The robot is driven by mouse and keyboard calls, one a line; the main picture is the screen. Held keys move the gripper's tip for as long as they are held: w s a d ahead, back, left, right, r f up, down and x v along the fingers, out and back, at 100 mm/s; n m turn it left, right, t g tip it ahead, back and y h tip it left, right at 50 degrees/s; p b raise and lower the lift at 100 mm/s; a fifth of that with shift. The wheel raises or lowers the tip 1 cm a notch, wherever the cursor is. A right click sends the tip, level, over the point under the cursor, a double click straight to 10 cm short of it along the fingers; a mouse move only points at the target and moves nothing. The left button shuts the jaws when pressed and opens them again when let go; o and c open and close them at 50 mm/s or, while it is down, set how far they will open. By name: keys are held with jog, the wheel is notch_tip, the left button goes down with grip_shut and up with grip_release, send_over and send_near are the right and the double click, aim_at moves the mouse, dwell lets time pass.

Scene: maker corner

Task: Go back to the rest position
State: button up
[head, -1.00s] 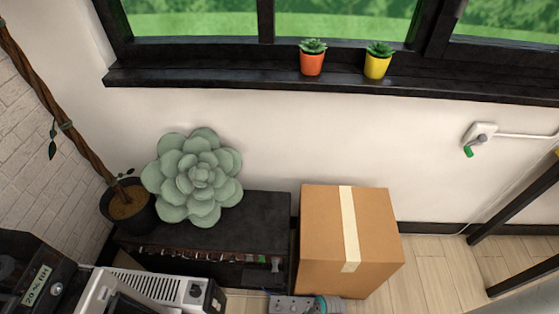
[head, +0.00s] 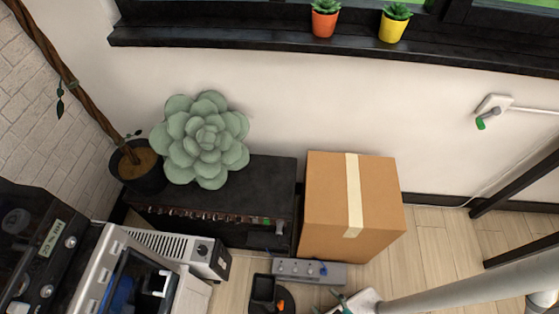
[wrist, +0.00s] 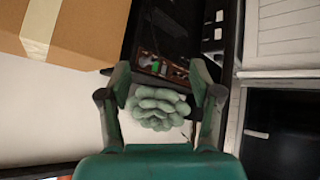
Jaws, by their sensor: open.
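My gripper (wrist: 160,82) shows in the wrist view with its two dark green fingers spread apart and nothing between them. Beyond the gap, a pale green succulent (wrist: 158,108) appears in the distance. In the head view my arm reaches in from the lower right, and part of my gripper (head: 348,302) shows at the bottom edge, over the floor area below the cardboard box (head: 330,212). The fingertips are partly cut off there.
The succulent (head: 205,140) rests on a black low cabinet (head: 270,185) by the wall. A grey box with knobs (head: 310,271), a black tray (head: 264,290) and white machines (head: 130,265) lie at the bottom. A potted trunk (head: 137,170) stands left. Two small pots sit on the window sill (head: 230,36).

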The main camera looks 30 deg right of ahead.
notch_tip(320, 180, up, 26)
jog(key=s+m+t, duration=0.1)
jog(key=m+t, duration=0.2)
jog(key=t, duration=0.3)
jog(key=shift+s+r, duration=0.15)
jog(key=shift+s, duration=0.15)
jog(key=shift+d, duration=0.1)
